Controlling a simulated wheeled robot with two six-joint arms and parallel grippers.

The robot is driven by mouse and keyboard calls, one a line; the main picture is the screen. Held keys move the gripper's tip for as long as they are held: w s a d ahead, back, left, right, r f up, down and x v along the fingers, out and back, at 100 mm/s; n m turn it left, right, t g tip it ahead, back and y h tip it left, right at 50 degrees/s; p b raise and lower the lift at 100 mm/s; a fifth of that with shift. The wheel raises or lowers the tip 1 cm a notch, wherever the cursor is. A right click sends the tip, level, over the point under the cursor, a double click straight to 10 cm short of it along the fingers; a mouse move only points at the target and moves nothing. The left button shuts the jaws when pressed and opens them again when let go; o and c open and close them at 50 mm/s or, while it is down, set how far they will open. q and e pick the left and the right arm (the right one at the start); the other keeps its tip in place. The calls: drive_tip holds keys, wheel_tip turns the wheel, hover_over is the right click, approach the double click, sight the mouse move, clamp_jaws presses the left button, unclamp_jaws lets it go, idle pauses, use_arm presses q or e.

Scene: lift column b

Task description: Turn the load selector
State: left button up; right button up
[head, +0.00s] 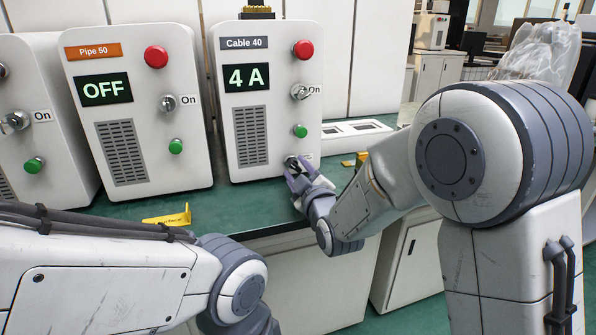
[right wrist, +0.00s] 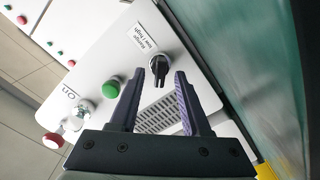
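The load selector appears to be the small black knob (right wrist: 159,70) beside the label "Range low / high" on the white Cable 40 box (head: 272,105). In the head view the knob (head: 292,162) sits low on the box front, partly hidden by my gripper. My right gripper (head: 299,173) is at the lower right of that front. In the right wrist view its purple-lined fingers (right wrist: 159,73) are open, one on each side of the knob, with gaps visible. The box display reads "4 A". My left arm shows at the lower left, but its gripper is out of view.
The Cable 40 box also has a red button (head: 303,49), a key switch (head: 301,91) and a green button (head: 300,131) above the knob. The Pipe 50 box (head: 140,105), reading "OFF", stands left. A yellow tag (head: 168,217) lies on the green bench (head: 240,208).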

drive_tip(key=v, duration=0.6)
drive_tip(key=shift+s+d+p, duration=0.1)
drive_tip(key=shift+s+p, duration=0.3)
drive_tip(key=b+v, duration=0.2)
drive_tip(key=b, duration=0.1)
drive_tip(key=shift+s+d+f+b, duration=0.1)
drive_tip(key=shift+s+f+b, duration=0.1)
drive_tip(key=shift+b, duration=0.2)
drive_tip(key=shift+s+d+r+b, duration=0.2)
drive_tip(key=shift+s+b, duration=0.35)
drive_tip(key=shift+b, duration=0.25)
